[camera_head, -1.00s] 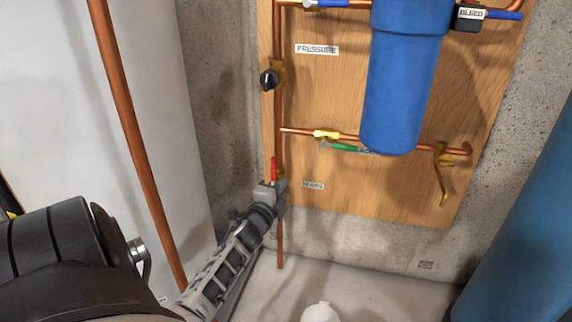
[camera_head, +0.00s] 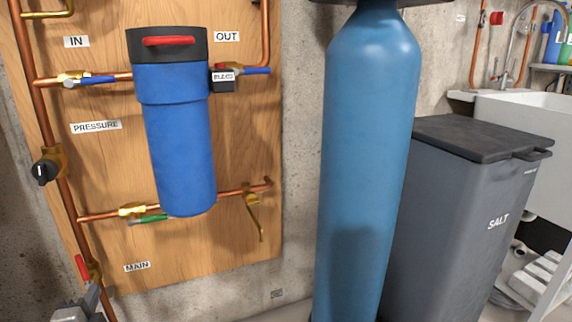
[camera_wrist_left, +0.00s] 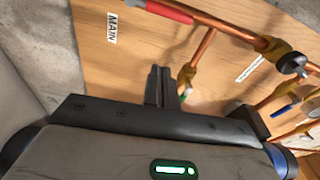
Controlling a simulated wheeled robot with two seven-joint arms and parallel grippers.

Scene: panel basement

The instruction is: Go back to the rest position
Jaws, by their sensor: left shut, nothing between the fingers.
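My left gripper (camera_head: 92,297) is at the lower left of the head view, just below the red lever (camera_head: 82,266) of the MAIN valve. Its fingers are shut and empty. In the left wrist view the closed fingers (camera_wrist_left: 162,86) point at the wooden board, and the red lever (camera_wrist_left: 168,11) shows at the top edge. I cannot tell from the head view whether the fingertips touch the valve or pipe; in the wrist view they look apart from the lever. The red lever lies roughly along its copper pipe. My right gripper is out of view.
The wooden board (camera_head: 240,150) carries copper pipes, valves and a blue filter housing (camera_head: 180,140). To its right stand a tall blue tank (camera_head: 365,170), a grey SALT bin (camera_head: 460,200) and a white sink (camera_head: 530,120). A concrete wall is behind.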

